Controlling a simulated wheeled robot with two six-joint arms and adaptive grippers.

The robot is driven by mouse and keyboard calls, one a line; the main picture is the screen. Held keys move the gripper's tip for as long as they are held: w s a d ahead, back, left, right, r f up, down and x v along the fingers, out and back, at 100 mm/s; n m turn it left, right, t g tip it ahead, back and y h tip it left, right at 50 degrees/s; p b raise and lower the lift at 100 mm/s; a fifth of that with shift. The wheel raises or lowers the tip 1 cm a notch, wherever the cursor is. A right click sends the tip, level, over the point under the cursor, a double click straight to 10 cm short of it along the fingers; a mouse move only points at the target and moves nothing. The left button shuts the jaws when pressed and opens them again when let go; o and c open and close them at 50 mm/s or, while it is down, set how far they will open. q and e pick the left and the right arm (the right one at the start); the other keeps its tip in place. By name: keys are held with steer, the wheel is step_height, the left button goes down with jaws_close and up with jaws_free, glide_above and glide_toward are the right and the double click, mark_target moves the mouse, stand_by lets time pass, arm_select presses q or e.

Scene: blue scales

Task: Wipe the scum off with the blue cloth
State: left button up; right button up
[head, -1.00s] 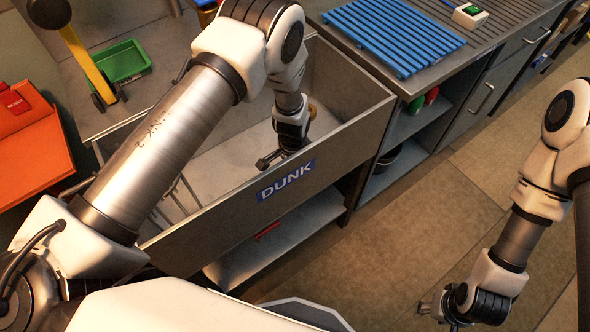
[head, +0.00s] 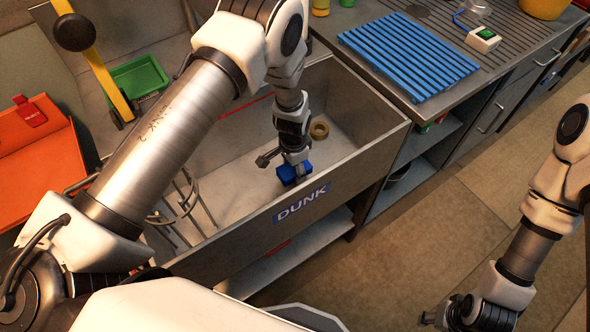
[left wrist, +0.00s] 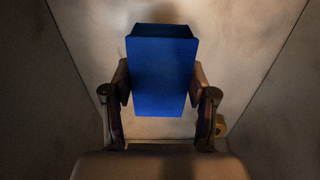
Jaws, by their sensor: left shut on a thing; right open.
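The blue cloth (head: 291,173) looks like a folded block in the head view and fills the middle of the left wrist view (left wrist: 160,75). My left gripper (head: 296,160) is shut on it, with one finger on each side in the left wrist view (left wrist: 160,90). It holds the cloth inside the grey sink marked DUNK (head: 372,150), near the front wall. I cannot tell whether the cloth touches the sink floor. No scum can be clearly made out. My right gripper (head: 432,317) is open and empty, low above the floor at the lower right.
A brass-coloured ring (head: 319,130) lies on the sink floor behind the cloth. A wire rack (head: 183,208) stands in the sink's left part. A blue slatted mat (head: 408,55) lies on the counter to the right. An orange bin (head: 40,165) and green tray (head: 138,77) are at left.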

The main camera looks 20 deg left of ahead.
arm_select(q)
step_height(320, 180, up, 2)
steer(key=shift+w+a+r+p, duration=0.15)
steer(key=shift+r+p, duration=0.1)
steer(key=shift+p, duration=0.55)
steer(key=shift+r+p, duration=0.45)
steer(key=shift+r, duration=0.25)
